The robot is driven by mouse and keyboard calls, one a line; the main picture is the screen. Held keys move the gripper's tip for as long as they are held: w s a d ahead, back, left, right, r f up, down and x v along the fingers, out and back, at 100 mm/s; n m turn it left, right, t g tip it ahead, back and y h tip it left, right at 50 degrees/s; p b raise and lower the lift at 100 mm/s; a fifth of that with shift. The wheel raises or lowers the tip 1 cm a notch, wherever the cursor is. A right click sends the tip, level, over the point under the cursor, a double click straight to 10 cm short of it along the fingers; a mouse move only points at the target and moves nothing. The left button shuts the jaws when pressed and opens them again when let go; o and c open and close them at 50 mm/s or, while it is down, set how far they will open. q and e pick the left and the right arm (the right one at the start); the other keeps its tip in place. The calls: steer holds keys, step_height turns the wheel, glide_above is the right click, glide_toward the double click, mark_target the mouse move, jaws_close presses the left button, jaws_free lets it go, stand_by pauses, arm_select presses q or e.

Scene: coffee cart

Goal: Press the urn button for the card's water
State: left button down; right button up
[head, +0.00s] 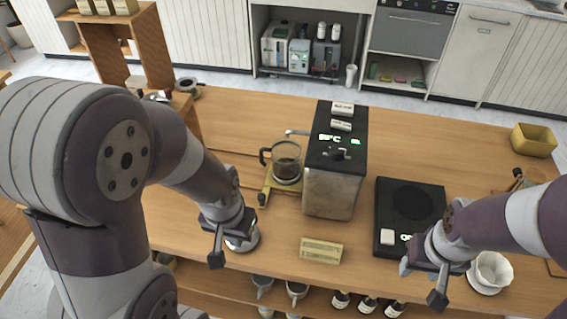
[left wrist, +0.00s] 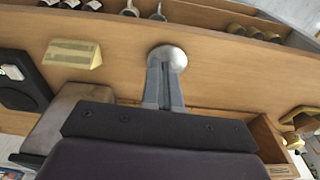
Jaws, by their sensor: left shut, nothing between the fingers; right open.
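The urn (head: 335,165) is a tall steel box with a black top, green lit digits and a round black knob. Two pale labelled blocks (head: 343,108) sit near its back edge. A pale yellow card (head: 321,250) with unreadable print stands in front of the urn; it also shows in the left wrist view (left wrist: 75,52). My left gripper (head: 217,258) is shut and empty, left of the card and front-left of the urn, apart from both. In the left wrist view its fingers (left wrist: 164,85) overlap a round silver disc. My right gripper (head: 422,284) is open near the scale's front edge.
A glass carafe (head: 287,160) with a dark handle stands left of the urn above a yellowish tray (head: 270,186). A black scale (head: 410,205) lies right of the urn. A white dripper (head: 492,270) is beside my right gripper. Cups (head: 297,289) and bottles sit on the lower shelf.

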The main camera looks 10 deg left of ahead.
steer(key=shift+f+b, duration=0.3)
steer(key=shift+f, duration=0.1)
steer(key=shift+r, duration=0.1)
stand_by(0.3)
step_height(320, 180, up, 13)
steer(key=p, duration=1.2)
steer(key=shift+f+p, duration=0.2)
steer(key=shift+p, duration=0.2)
steer(key=shift+r, duration=0.1)
stand_by(1.6)
